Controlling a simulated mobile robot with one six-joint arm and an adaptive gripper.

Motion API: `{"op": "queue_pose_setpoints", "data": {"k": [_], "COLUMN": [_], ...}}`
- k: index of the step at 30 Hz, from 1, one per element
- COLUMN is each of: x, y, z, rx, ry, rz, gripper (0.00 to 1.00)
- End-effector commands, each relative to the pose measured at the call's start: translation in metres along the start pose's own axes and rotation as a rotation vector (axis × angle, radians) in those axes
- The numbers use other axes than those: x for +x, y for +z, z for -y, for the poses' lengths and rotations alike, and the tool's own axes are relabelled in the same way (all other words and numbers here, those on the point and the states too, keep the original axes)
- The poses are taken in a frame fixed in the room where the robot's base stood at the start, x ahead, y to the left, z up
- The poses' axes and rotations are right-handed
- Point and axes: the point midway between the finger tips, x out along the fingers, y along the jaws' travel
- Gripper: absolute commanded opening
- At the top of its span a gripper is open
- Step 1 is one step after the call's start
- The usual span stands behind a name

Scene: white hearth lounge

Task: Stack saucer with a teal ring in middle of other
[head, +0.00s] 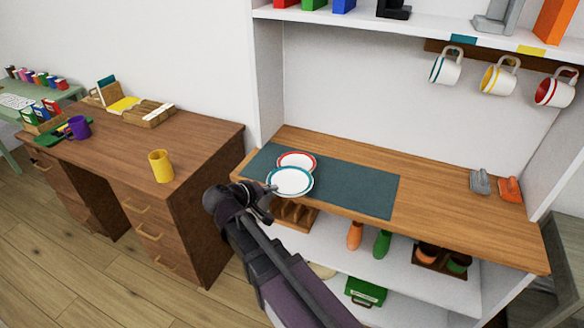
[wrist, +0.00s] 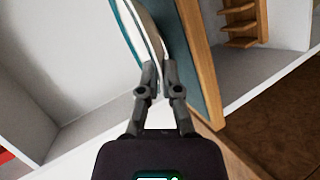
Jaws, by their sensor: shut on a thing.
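The saucer with a teal ring (head: 289,182) is white and held by my gripper (head: 268,190) at its left front rim in the head view. In the wrist view the teal-ringed saucer (wrist: 128,32) rises from between the fingertips of my gripper (wrist: 159,64), which is shut on its rim. A saucer with a red ring (head: 298,158) lies on the dark teal mat (head: 355,190), behind the teal-ringed one and partly hidden by it. The teal-ringed saucer overlaps its front part in the picture. I cannot tell whether the two saucers touch.
The mat lies on a wooden shelf top (head: 430,220); its right part is clear. Grey (head: 480,182) and orange (head: 510,189) objects stand at the right. Mugs hang above, including a teal-rimmed mug (head: 446,68). A brown desk with a yellow mug (head: 160,166) stands left.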

Motion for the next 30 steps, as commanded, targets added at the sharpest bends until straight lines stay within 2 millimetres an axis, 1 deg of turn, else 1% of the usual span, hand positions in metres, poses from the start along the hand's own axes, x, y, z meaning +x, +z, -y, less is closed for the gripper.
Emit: {"op": "queue_pose_setpoints", "data": {"k": [5,8,24,27,30], "x": [0.012,0.024,0.102,0.113,0.119], "y": [-0.011,-0.021,-0.084,-0.092,-0.097], "z": [-0.002,-0.004,-0.02,-0.023,-0.025], "rx": [0.001,0.001,0.0,0.0,0.0], "ry": [0.001,0.001,0.0,0.0,0.0], "rz": [0.001,0.001,0.0,0.0,-0.002], "gripper": [0.0,0.0,0.0,0.0,0.0]}}
